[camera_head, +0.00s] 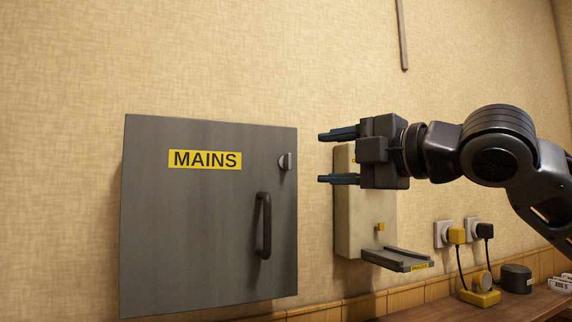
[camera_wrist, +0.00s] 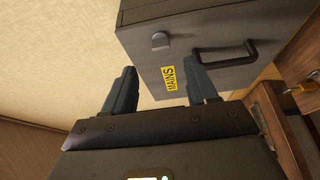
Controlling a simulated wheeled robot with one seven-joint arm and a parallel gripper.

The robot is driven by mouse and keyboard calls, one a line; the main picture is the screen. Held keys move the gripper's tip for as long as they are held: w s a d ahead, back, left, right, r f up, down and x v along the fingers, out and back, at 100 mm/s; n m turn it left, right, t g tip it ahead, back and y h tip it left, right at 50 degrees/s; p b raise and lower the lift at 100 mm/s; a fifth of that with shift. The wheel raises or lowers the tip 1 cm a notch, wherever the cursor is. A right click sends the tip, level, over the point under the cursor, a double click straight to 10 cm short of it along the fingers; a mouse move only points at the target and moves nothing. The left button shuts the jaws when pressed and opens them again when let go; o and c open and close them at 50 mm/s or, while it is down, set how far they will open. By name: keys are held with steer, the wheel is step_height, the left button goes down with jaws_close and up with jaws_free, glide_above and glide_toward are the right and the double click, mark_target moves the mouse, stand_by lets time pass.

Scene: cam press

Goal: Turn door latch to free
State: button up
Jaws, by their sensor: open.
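A grey cabinet door (camera_head: 205,245) with a yellow MAINS label (camera_head: 205,159) is on the wall at the left in the head view and looks closed. Its small grey latch (camera_head: 286,162) is near the door's upper right edge, above the dark bar handle (camera_head: 263,225). In the wrist view the latch (camera_wrist: 160,41) and handle (camera_wrist: 225,51) show beyond the fingers. My gripper (camera_head: 338,157) is open and empty, to the right of the latch and apart from it. Its two fingers (camera_wrist: 160,88) point toward the cabinet.
A cream wall box (camera_head: 357,215) with a small grey shelf (camera_head: 398,260) is behind and below my gripper. Sockets with plugs (camera_head: 457,235) are at the right, above a wooden bench (camera_head: 510,308) with small items. A thin strip (camera_head: 402,40) hangs on the upper wall.

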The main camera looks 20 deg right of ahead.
mark_target(287, 162)
steer(key=x, duration=0.8)
steer(key=shift+d+f, duration=0.1)
steer(key=c, duration=1.1)
steer(key=shift+o, duration=0.2)
